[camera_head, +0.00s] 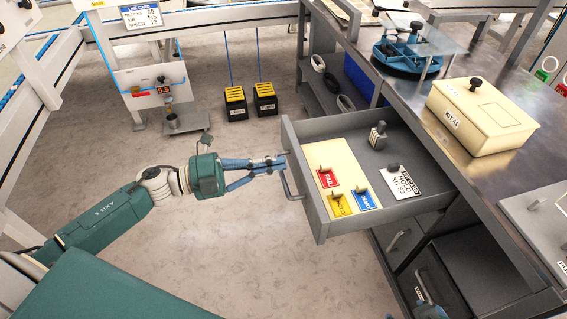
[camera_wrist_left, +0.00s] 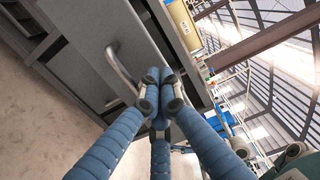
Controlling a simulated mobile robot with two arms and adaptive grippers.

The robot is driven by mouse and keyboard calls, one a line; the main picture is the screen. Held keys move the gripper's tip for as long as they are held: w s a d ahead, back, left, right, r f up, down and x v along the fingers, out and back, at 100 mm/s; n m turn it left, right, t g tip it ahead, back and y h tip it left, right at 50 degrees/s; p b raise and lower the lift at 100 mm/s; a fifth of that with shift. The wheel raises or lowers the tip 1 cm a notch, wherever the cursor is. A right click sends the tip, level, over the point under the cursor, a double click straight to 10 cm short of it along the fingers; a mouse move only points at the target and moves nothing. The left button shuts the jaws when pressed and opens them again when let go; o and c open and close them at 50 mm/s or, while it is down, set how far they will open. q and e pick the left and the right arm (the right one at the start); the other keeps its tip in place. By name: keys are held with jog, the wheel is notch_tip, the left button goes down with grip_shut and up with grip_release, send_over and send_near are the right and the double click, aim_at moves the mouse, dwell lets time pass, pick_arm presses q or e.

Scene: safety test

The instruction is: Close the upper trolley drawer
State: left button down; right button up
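The upper trolley drawer (camera_head: 318,218) stands pulled out from the grey trolley in the head view. Its front faces left and carries a bar handle (camera_head: 289,180). The drawer front (camera_wrist_left: 95,45) and handle (camera_wrist_left: 121,70) also show in the wrist view. My left gripper (camera_head: 282,162) is at the drawer front, by the handle's far end. In the wrist view its blue fingers (camera_wrist_left: 160,88) come together at the tips beside the handle, with nothing seen between them. Contact with the front is unclear. My right gripper (camera_head: 428,306) shows only partly at the bottom edge; its finger state is unclear.
The drawer holds a cream tray (camera_head: 342,163) with red, yellow and blue tags, a white hold card (camera_head: 400,181) and a grey knobbed piece (camera_head: 378,135). A cream kit box (camera_head: 482,115) stands on the trolley top.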

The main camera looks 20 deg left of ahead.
aim_at(296, 159)
pick_arm(q)
jog(key=shift+x, duration=1.1)
pick_arm(e)
jog(key=shift+w+a+r+t, duration=0.15)
jog(key=shift+w+t, duration=0.05)
jog(key=shift+w, duration=0.2)
jog(key=shift+w+a+r+t, duration=0.1)
jog(key=shift+w+r+t, duration=0.1)
jog(key=shift+w, duration=0.2)
pick_arm(q)
jog(key=shift+d, duration=0.1)
jog(key=shift+w+d+r, duration=0.1)
jog(key=shift+w+d, duration=0.25)
jog(key=shift+d, duration=0.1)
jog(key=p+x, duration=0.1)
jog(key=x, duration=0.6)
jog(key=shift+r, duration=0.2)
jog(key=x, duration=2)
jog(key=shift+a+f, duration=0.1)
jog(key=shift+f, duration=0.25)
pick_arm(e)
jog(key=s+d+f+g, duration=0.1)
jog(key=s+g, duration=0.1)
jog(key=s, duration=0.4)
jog(key=shift+d+f+g, duration=0.3)
jog(key=shift+d+g, duration=0.1)
